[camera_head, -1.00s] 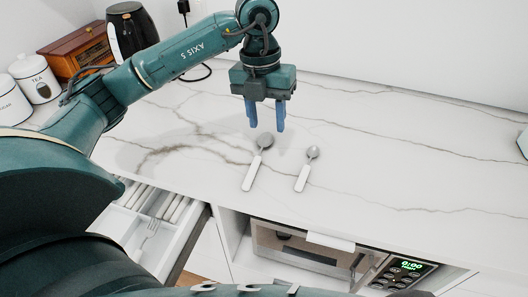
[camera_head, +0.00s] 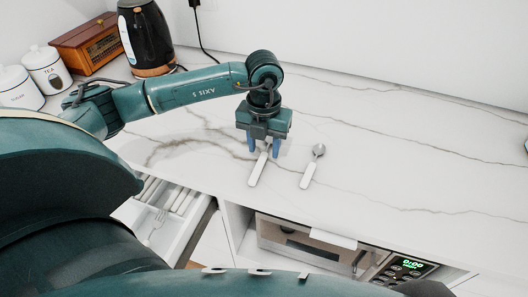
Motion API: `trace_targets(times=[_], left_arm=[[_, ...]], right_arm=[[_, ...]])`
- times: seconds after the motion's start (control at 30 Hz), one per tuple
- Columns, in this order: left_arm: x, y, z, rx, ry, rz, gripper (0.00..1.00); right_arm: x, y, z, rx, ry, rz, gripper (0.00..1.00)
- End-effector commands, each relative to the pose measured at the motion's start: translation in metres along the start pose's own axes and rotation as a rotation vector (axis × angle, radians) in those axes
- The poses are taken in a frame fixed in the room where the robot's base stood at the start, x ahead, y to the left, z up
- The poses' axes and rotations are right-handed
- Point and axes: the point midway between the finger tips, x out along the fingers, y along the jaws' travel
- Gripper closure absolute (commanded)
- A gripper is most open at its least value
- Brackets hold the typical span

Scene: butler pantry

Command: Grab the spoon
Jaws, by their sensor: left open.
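Two spoons with white handles and grey bowls lie on the white marble counter (camera_head: 400,150). The left spoon (camera_head: 257,170) is partly hidden by my left gripper (camera_head: 264,151), and its bowl end is behind the fingers. The right spoon (camera_head: 312,167) lies fully in view a little to the right, apart from the gripper. My left gripper points down with its blue fingers open, one on each side of the left spoon near its neck. I cannot tell whether the fingers touch the spoon or the counter. My right gripper is not in view.
An open drawer (camera_head: 186,225) with cutlery sits below the counter's front edge at left. A microwave (camera_head: 310,248) is under the counter. A black kettle (camera_head: 146,38), a wooden box (camera_head: 90,42) and white canisters (camera_head: 47,70) stand at the back left.

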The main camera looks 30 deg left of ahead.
Motion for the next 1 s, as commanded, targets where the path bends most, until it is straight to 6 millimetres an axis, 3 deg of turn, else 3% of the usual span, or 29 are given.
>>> trace_targets(times=[0.1, 0.37, 0.87, 1.0], left_arm=[[0.0109, -0.0003, -0.0004, 0.000, 0.002, 0.000, 0.58], [0.0130, -0.0004, 0.0001, 0.001, 0.000, -0.001, 0.59], [0.0125, -0.0005, 0.0001, 0.001, 0.000, -0.001, 1.00], [0.0123, -0.0005, 0.0002, 0.001, -0.001, -0.001, 1.00]], right_arm=[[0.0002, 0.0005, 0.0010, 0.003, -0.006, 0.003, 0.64], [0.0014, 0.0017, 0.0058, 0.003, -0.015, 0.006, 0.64], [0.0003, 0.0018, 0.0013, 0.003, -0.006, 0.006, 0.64], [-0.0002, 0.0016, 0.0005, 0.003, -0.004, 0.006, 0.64]])
